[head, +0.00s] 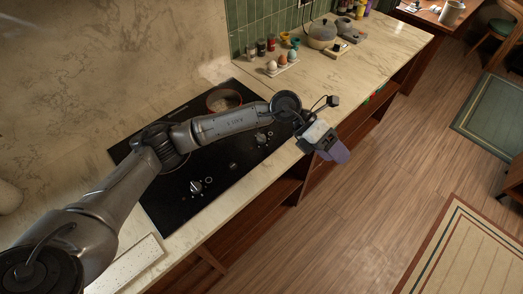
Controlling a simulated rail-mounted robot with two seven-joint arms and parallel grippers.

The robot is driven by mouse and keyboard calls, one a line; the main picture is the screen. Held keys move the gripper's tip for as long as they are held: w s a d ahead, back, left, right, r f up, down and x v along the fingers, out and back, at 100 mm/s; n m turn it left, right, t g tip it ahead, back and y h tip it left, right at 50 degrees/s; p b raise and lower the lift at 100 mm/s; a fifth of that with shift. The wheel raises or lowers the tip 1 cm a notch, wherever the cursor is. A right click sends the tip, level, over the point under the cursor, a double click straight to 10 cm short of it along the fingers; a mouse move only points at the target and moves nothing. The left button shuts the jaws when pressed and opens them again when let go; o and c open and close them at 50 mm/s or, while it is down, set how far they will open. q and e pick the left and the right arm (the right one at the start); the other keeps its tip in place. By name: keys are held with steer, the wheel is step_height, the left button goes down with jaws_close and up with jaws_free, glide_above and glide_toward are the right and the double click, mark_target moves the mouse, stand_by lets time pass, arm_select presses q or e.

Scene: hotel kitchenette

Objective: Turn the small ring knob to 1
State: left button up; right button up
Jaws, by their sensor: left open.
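The black cooktop (222,172) lies in the pale stone counter. One knob (196,187) with a light top sits on its near left part. Another knob (260,138) sits farther right, close to my left forearm. Small ring marks are printed beside the knobs, but the numbers and the knobs' exact settings are too small to read. I cannot tell for sure which is the small ring knob. My left gripper (337,153), with purple fingers, is open and empty. It hangs past the counter's front edge, right of both knobs and apart from them. My right gripper is out of view.
A round pan (223,100) stands at the cooktop's back right. An egg holder (281,68), small jars and a grey lidded pot (321,34) stand farther along the counter. Open wooden shelves lie below. The wooden floor (370,200) is clear in front.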

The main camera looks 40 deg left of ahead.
arm_select(q)
steer(key=w+a+f+y+b, duration=0.2)
steer(key=a+y, duration=0.1)
steer(key=a, duration=0.2)
steer(key=w+a+f+y+b, duration=0.1)
steer(key=a+f+y+b, duration=0.15)
steer(key=a, duration=0.35)
steer(key=n+g+y+b, duration=0.1)
steer(key=n+y+b, duration=0.1)
steer(key=y+b, duration=0.35)
glide_above(261, 136)
steer(key=p, duration=0.2)
steer(key=y, duration=0.1)
step_height(261, 136, down, 11)
steer(key=shift+w+a+r+b, duration=0.1)
steer(key=shift+r+b, duration=0.1)
steer(key=shift+b, duration=1)
steer(key=shift+f, duration=1)
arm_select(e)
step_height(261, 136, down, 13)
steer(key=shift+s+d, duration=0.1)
arm_select(q)
steer(key=shift+c, duration=0.3)
steer(key=c, duration=0.9)
steer(key=shift+o, duration=0.2)
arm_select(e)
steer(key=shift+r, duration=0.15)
